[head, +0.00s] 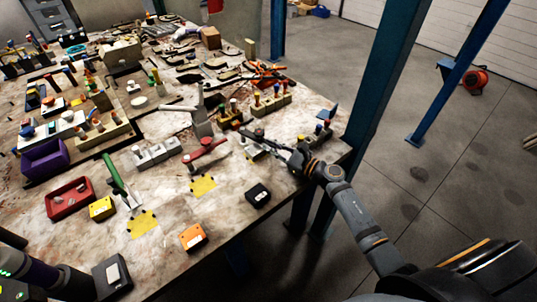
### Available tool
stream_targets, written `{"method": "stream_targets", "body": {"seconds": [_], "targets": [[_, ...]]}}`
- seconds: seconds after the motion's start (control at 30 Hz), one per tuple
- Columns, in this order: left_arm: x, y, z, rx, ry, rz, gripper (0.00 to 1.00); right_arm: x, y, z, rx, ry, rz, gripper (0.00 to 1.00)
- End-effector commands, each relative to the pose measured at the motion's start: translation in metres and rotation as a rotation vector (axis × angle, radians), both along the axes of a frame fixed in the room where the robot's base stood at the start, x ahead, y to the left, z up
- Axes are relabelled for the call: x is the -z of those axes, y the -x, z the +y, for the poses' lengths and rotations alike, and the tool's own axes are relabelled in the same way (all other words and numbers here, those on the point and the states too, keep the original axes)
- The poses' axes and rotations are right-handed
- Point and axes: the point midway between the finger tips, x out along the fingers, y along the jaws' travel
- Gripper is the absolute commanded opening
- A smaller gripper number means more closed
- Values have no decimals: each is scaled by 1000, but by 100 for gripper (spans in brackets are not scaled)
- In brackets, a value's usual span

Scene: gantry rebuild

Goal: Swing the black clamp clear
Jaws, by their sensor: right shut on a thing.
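The black clamp (256,139) is on the right part of the table, near its right edge. Its dark bar slants from upper left down to my right gripper (292,154). My right gripper is shut on the black clamp, at the bar's near end. The fingertips are dark against the dark clamp, so the exact grip is hard to see. A pale base shows under the bar. My left gripper is not in view; only part of my left arm shows at the lower left.
A red clamp (205,152) and a green clamp (116,176) stand to the left. A black box (258,194) and an orange box (193,237) lie near the front edge. Blocks with coloured pegs (270,104) stand behind. A blue post (379,85) rises beyond the table's right edge.

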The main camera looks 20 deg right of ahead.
Motion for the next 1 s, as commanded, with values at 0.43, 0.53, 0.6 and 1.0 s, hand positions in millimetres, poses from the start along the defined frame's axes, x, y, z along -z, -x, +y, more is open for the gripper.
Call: {"method": "stream_targets", "body": {"seconds": [0.43,0.53,0.6,1.0], "targets": [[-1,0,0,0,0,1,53,0,0,0,1,2,2,36],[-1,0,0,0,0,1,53,0,0,0,1,2,2,36],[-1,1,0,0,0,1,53,0,0,0,1,2,2,36],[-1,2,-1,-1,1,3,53,3,46,-32,-2,9,8,36]]}}
